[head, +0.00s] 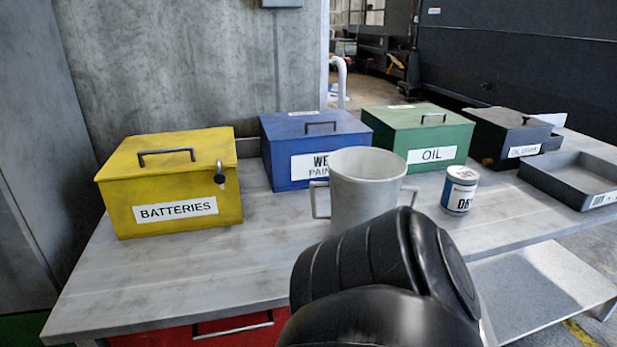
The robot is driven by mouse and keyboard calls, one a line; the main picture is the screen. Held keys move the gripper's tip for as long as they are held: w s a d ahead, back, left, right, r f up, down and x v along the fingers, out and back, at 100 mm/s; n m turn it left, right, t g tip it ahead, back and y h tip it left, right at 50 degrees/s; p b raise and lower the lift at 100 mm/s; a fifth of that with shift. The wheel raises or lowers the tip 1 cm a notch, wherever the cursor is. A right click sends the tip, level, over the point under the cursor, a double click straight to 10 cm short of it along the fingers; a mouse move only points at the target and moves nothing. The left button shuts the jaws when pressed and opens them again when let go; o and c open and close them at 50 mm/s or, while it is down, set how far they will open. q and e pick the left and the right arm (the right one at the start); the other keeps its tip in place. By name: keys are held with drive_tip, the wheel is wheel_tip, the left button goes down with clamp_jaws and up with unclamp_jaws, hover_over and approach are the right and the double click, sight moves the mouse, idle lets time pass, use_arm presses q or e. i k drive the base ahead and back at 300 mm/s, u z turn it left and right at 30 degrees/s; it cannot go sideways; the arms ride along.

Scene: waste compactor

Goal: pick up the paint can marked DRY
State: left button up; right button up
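The paint can (460,191) stands upright on the table, right of centre in the head view. It is small, with a pale lid, a blue side and a white label whose visible letters read "DR", with the last letter turned partly away. It stands in front of the green OIL box, apart from the things around it. Neither of my grippers shows in the head view. A black rounded link of my arm fills the lower middle and hides part of the table left of the can.
A grey two-handled container (366,190) stands left of the can. Behind are a yellow BATTERIES box (168,180), a blue WET PAINT box (290,170), a green OIL box (418,137) and a dark box (507,137). A grey tray (540,178) lies right. The front-left tabletop (180,275) is clear.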

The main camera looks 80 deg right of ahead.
sight(460, 186)
drive_tip(key=u, duration=0.25)
drive_tip(key=k, duration=1.9)
drive_tip(key=z, duration=1.05)
